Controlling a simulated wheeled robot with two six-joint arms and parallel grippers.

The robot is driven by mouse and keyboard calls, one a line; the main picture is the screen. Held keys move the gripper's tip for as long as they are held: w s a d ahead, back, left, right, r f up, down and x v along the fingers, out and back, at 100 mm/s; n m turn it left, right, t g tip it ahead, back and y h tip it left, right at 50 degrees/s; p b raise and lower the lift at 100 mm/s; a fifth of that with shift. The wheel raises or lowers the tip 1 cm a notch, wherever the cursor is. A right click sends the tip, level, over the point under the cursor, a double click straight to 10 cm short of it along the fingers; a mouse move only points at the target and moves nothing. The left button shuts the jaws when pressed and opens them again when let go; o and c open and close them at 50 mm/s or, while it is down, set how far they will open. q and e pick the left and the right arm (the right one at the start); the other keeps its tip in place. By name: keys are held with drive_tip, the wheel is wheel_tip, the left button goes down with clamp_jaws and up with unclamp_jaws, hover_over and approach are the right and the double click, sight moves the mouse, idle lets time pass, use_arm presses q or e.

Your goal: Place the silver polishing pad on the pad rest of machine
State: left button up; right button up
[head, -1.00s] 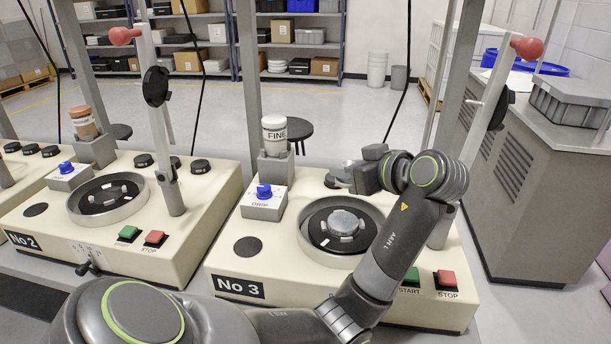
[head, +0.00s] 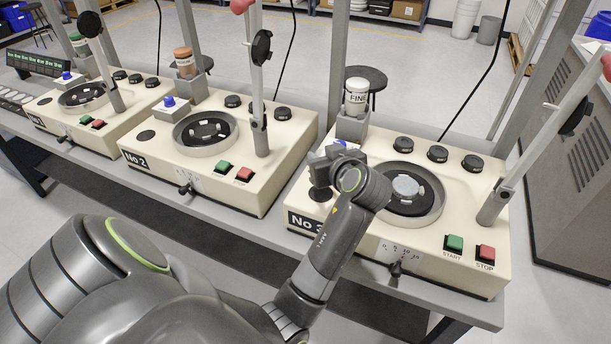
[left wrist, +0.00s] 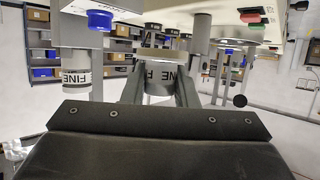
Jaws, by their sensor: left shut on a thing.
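Machine No 3 (head: 400,245) is a cream box with a black turntable in a grey ring bowl, and a pale silver disc (head: 408,185) lies on the turntable. The black round pad rest (head: 320,194) is at its left end. My left gripper (head: 326,165) is just above the rest, partly hidden by its own wrist. My right gripper is out of view.
A white FINE jar (head: 357,97) stands in its holder behind my gripper, with the knob box partly hidden beside it. A tilted lever arm (head: 540,140) rises at the machine's right. Green and red buttons (head: 470,248) are at front right. Machine No 2 (head: 215,160) stands to the left.

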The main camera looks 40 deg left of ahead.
use_arm(q)
hover_over(321, 194)
wheel_tip(321, 194, down, 5)
drive_tip(key=shift+f, duration=0.1)
wheel_tip(321, 194, down, 3)
drive_tip(key=shift+f+p, duration=0.1)
drive_tip(key=shift+p, duration=0.3)
drive_tip(key=shift+f, duration=0.2)
drive_tip(key=shift+f, duration=0.2)
drive_tip(key=o, duration=1)
drive_tip(key=shift+r, duration=0.1)
drive_tip(key=shift+o, duration=0.2)
